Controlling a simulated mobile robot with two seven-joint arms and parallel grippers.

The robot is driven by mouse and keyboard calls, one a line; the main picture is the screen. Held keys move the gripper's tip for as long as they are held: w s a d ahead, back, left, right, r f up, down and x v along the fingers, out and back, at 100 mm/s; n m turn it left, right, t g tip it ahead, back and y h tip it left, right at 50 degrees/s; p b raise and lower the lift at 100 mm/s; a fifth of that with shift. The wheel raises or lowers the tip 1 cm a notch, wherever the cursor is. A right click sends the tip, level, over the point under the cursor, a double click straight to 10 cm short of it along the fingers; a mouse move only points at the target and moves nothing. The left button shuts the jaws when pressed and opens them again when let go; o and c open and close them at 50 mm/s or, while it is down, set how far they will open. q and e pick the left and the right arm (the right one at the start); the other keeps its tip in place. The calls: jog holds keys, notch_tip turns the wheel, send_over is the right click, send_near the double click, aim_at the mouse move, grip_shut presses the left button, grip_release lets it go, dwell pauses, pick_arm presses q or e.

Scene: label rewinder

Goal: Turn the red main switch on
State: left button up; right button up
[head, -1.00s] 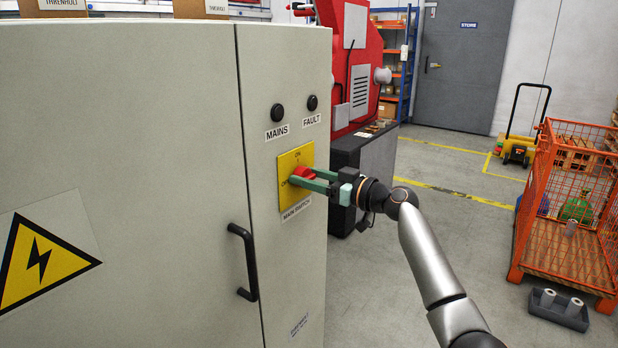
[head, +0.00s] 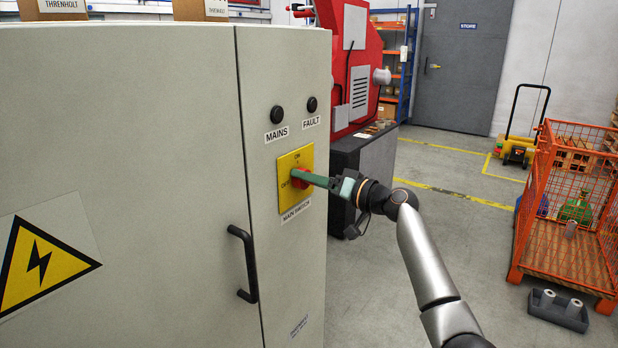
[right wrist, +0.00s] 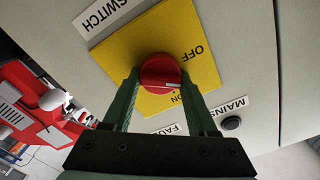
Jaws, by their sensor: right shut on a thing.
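The red main switch (head: 297,180) is a round knob on a yellow plate (head: 290,202) on the cabinet's narrow side, above the MAIN SWITCH label. My right gripper (head: 303,175) reaches it from the right, its green fingers lined up one behind the other. In the right wrist view, the fingers are shut on the red knob (right wrist: 158,70), one on each side. A pale mark on the knob points to the right there, between the OFF and ON words. The knob partly covers the ON side of the plate. My left gripper is not in view.
Dark MAINS (head: 277,114) and FAULT (head: 312,103) lamps sit above the plate. A black door handle (head: 245,262) sticks out lower left. A red machine (head: 372,65) stands behind, an orange mesh cage (head: 530,205) to the right. The floor between is clear.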

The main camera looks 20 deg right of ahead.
jog(key=m+p, duration=0.2)
jog(key=m, duration=0.3)
jog(key=shift+m, duration=0.3)
jog(key=m+p, duration=0.2)
jog(key=m, duration=0.1)
jog(key=m+p, duration=0.1)
jog(key=m, duration=0.1)
jog(key=shift+d+f, duration=0.1)
jog(key=shift+f, duration=0.15)
jog(key=shift+m, duration=0.3)
jog(key=o, duration=1.4)
jog(key=shift+c, duration=0.2)
jog(key=b+v, duration=0.1)
jog(key=v, duration=1.1)
jog(key=shift+s+d+b, duration=0.15)
jog(key=shift+d+b, duration=0.05)
jog(key=shift+b, duration=0.1)
